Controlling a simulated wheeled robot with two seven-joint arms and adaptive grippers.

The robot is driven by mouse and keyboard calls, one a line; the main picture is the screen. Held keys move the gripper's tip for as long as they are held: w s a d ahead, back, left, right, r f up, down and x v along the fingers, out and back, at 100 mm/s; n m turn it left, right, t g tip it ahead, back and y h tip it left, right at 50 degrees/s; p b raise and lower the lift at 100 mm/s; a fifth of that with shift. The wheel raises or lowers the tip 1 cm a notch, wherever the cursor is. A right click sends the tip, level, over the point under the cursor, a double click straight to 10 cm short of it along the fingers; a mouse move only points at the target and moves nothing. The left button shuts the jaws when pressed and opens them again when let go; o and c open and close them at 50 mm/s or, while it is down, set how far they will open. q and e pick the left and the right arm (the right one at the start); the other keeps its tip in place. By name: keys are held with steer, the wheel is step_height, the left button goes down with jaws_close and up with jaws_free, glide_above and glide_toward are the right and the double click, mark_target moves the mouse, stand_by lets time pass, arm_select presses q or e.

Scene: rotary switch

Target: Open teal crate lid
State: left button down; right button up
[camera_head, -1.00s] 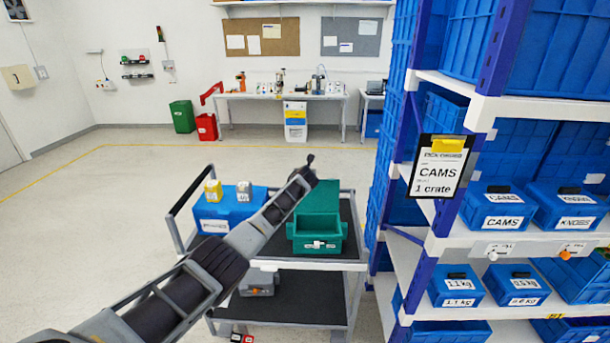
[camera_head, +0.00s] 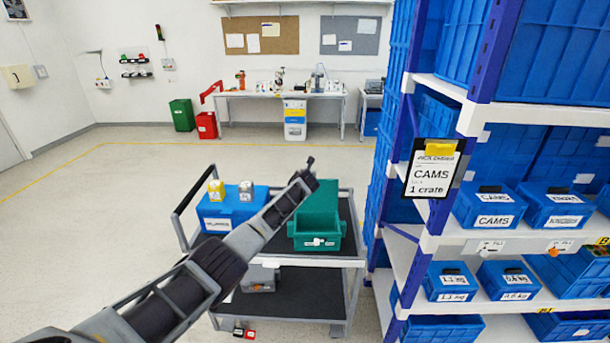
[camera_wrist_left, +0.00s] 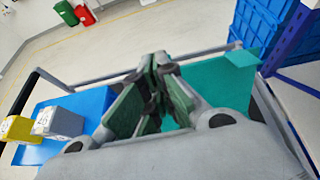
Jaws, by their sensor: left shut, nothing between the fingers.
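The teal crate (camera_head: 318,232) stands on the right part of the cart's top shelf, with an open-looking front section and a small white label on its front face. My left gripper (camera_head: 309,165) is above the crate's rear left area, fingers shut and empty. In the left wrist view the shut fingers (camera_wrist_left: 160,68) are over the teal surface (camera_wrist_left: 218,82), hiding part of it. I cannot tell whether they touch it. My right gripper is not in view.
A blue crate (camera_head: 222,212) with a yellow block (camera_head: 216,190) and a grey block (camera_head: 246,191) on top is left of the teal crate. The cart's push handle (camera_head: 189,190) rises at left. A tall shelf rack (camera_head: 440,215) stands close at right.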

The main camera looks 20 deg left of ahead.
arm_select(q)
step_height(320, 180, up, 10)
steer(key=b, duration=0.1)
steer(key=shift+w, duration=0.3)
steer(key=shift+a+r, duration=0.1)
steer(key=shift+s, duration=0.1)
